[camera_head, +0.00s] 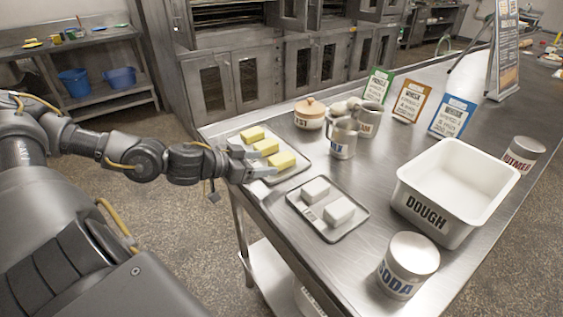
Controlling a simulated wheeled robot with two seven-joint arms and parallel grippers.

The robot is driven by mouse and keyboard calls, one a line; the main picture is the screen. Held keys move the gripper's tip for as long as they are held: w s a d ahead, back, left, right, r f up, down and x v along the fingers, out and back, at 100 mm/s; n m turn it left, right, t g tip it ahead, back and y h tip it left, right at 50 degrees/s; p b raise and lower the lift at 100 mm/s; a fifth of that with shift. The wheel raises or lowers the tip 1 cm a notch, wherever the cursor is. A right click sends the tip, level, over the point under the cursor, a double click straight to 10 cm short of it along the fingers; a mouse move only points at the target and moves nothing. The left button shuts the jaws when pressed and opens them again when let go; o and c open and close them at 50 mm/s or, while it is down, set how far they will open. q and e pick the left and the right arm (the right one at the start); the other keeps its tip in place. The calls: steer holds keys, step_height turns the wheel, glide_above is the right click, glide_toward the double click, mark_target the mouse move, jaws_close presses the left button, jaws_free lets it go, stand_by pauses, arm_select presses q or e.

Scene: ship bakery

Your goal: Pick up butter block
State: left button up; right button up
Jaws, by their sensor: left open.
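Three yellow butter blocks lie in a row on a grey metal tray (301,165) at the table's left edge: a far block (252,134), a middle block (266,146) and a near block (282,160). My left gripper (259,161) reaches in from the left, low over the tray's left side. It is open, with its fingertips close to the middle and near blocks. I cannot tell whether the fingers touch either block. My right gripper is not in view.
A second tray (330,236) with white blocks is nearer. To the right stand a white DOUGH tub (450,190) and a SODA jar (407,265). Behind are a lidded pot (310,113), metal jugs (343,138) and upright cards (411,101). The table's middle has bare room.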

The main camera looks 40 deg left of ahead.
arm_select(q)
steer(key=shift+r+x, duration=0.1)
steer(key=shift+x, duration=0.95)
steer(key=shift+r+x, duration=0.15)
steer(key=shift+x, duration=0.9)
steer(key=shift+w+d+f, duration=0.1)
steer(key=shift+w+f, duration=0.15)
steer(key=shift+w, duration=0.3)
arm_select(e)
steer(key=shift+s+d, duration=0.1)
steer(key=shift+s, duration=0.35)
arm_select(q)
steer(key=c, duration=1.1)
steer(key=shift+r, duration=0.1)
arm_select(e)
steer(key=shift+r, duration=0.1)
